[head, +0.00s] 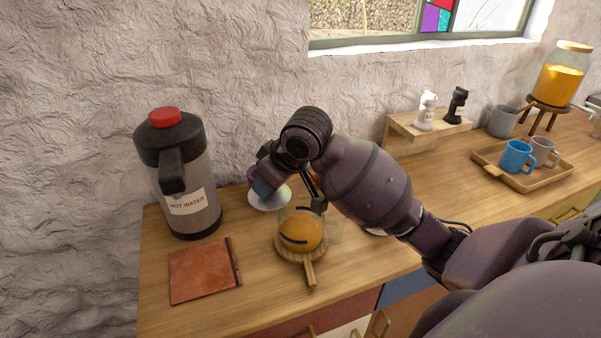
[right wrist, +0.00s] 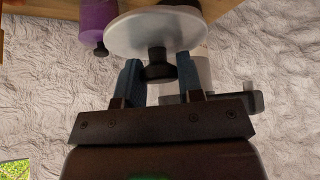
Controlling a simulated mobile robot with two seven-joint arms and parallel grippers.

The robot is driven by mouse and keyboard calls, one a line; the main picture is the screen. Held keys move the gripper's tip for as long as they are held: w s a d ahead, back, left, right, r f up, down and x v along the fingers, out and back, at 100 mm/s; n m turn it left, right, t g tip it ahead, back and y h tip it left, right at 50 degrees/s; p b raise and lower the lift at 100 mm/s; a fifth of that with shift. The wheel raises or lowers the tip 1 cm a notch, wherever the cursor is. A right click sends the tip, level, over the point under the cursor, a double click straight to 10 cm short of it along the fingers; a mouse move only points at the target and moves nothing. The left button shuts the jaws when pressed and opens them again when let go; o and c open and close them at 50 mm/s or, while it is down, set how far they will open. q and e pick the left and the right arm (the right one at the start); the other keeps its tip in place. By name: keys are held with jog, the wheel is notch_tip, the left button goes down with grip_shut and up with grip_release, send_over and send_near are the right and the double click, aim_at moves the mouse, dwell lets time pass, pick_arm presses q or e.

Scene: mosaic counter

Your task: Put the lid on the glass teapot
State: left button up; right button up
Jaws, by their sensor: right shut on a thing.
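The glass teapot (head: 301,230), filled with amber liquid, stands on a round wooden board with a handle (head: 309,272). My right arm partly covers its top. My right gripper (head: 262,188) is left of and behind the teapot in the head view. In the right wrist view, its blue fingers (right wrist: 158,76) are shut on the dark knob of the pale round lid (right wrist: 150,32). The lid also shows as a whitish disc in the head view (head: 270,199), apart from the teapot. I cannot tell its height above the counter. My left gripper is not in view.
A hot water dispenser (head: 187,185) stands left, behind a brown leather-like folder (head: 203,270). A purple object (right wrist: 97,20) is near the lid. A tray with mugs (head: 515,174) and a small shelf with two shakers (head: 427,127) are at right. The stone wall is close behind.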

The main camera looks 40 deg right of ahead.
jog(key=shift+w+d+f+n+b, duration=0.1)
jog(key=shift+d+n+b, duration=0.35)
jog(key=shift+d, duration=0.3)
jog(key=shift+d+n+y+b, duration=0.25)
jog(key=shift+d+y+b, duration=0.05)
jog(key=shift+d+b, duration=0.35)
jog(key=d+b, duration=0.1)
jog(key=s+d+r+b, duration=0.1)
jog(key=d, duration=0.1)
jog(key=d+b, duration=0.1)
jog(key=shift+s+d+r, duration=0.15)
jog(key=shift+d, duration=0.05)
